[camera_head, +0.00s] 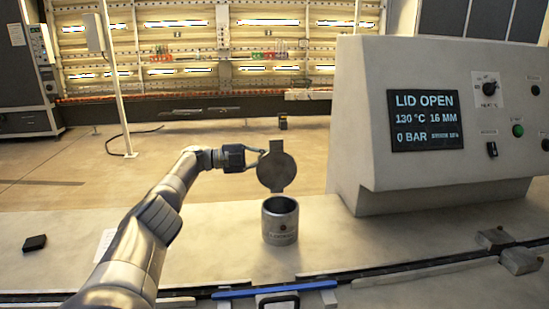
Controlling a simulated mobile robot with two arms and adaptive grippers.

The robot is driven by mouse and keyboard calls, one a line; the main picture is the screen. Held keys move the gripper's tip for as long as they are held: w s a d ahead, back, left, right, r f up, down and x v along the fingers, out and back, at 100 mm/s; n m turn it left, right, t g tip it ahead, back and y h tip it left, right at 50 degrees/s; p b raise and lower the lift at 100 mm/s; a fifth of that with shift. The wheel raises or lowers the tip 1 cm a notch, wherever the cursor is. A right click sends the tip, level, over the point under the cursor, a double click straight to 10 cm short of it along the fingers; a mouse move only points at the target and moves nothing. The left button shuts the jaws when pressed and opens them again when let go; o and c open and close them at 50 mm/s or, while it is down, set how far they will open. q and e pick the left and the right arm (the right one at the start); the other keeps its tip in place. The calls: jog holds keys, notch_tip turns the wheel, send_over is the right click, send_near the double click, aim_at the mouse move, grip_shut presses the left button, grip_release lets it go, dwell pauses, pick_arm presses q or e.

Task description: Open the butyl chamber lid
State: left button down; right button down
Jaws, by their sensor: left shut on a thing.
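The chamber is a grey metal cylinder (280,222) standing on the pale worktop, left of the control console. Its round lid (276,172) stands raised, roughly upright, above the back of the cylinder. A tab sticks up from the lid's top edge. My left gripper (258,158) is at the lid's upper left edge, shut on the lid. The finger contact is small and hard to make out. My right gripper is not in view.
The control console (435,60) stands close on the right; its screen (423,119) reads "LID OPEN", 130 °C, 0 BAR. A black block (35,243) lies at left. A blue strip (273,290) and black handle (278,300) are at the front edge.

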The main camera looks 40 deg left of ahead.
pick_arm(q)
jog(key=c, duration=1.7)
grip_release()
jog(key=shift+f, duration=0.15)
jog(key=shift+s+a, duration=0.2)
jog(key=v, duration=0.7)
